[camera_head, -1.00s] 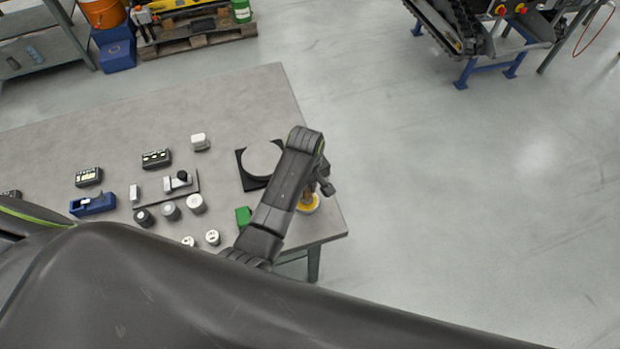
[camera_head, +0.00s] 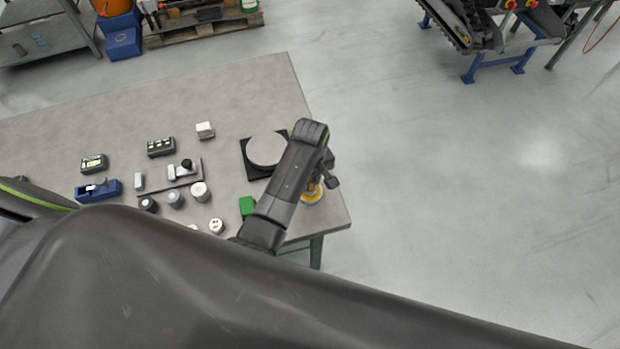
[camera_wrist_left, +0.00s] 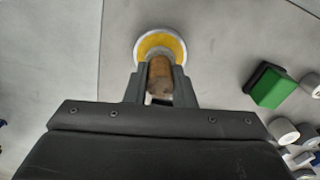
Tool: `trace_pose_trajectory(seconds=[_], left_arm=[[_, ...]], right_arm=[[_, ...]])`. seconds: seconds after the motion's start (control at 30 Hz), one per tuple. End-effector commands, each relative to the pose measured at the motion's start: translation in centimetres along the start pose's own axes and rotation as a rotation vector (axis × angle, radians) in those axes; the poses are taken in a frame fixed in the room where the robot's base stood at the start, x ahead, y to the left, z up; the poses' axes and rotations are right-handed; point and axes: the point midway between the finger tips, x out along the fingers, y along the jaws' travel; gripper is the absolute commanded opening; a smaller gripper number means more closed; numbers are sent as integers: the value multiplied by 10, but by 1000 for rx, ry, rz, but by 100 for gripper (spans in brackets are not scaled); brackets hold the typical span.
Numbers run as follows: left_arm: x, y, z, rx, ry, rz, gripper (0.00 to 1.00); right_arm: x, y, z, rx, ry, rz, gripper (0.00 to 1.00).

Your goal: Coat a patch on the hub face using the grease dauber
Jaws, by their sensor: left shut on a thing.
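The grease dauber (camera_wrist_left: 160,76) shows in the left wrist view as a brown handle between the two fingers of my left gripper (camera_wrist_left: 160,88), which is shut on it. The dauber's far end is over or in a round, pale-rimmed dish of yellow grease (camera_wrist_left: 160,38); I cannot tell whether it touches the grease. In the head view the dish (camera_head: 312,196) stands near the table's right edge, with my left gripper (camera_head: 318,182) over it, mostly hidden by my arm. The hub face (camera_head: 264,149) looks like a grey disc on a black square base, left of my arm and partly covered by it. My right gripper is not in view.
A green block (camera_head: 247,206) lies left of the dish. Several grey and dark cylinders, a fixture plate (camera_head: 170,179), a blue tool (camera_head: 98,191) and small dark boxes (camera_head: 161,147) stand further left. The table's far part (camera_head: 220,90) is clear.

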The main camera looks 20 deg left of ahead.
Motion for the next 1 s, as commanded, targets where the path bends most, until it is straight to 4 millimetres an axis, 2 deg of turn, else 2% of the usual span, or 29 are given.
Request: trace_pose_trajectory(seconds=[1.0], left_arm=[[8, 0, 0, 0, 0, -1, 4]], right_arm=[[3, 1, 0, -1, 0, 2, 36]])
